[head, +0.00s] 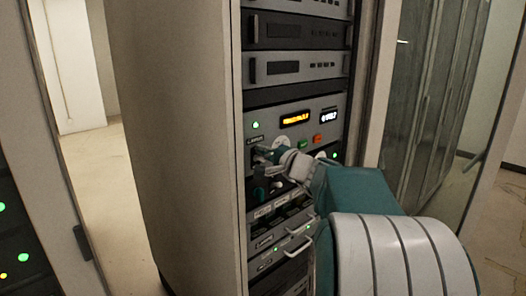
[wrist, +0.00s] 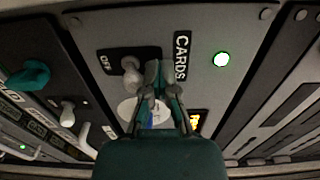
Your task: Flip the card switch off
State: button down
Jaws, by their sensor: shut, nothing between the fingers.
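The card switch (wrist: 130,72) is a pale metal toggle on a black plate in the wrist view. An OFF marking (wrist: 105,65) is at the left end of its plate, and a white-on-black CARDS label (wrist: 181,56) stands to the right. My gripper (wrist: 158,82) is shut and empty, its fingertips just right of the toggle. I cannot tell whether they touch it, nor clearly which way the lever is thrown. In the head view my gripper (head: 262,157) reaches the left side of the rack panel and hides the switch.
A lit green lamp (wrist: 221,59) is beside the label. The panel also has an amber display (head: 295,119), a green button (head: 303,144) and an orange button (head: 317,139). A teal knob (wrist: 29,75) and other toggles (wrist: 67,114) are close by. Handled units (head: 299,246) sit below.

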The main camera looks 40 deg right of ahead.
jog(key=shift+d+f, duration=0.1)
jog(key=shift+f, duration=0.3)
jog(key=shift+r, duration=0.65)
jog(key=s, duration=0.8)
jog(key=shift+d, duration=0.25)
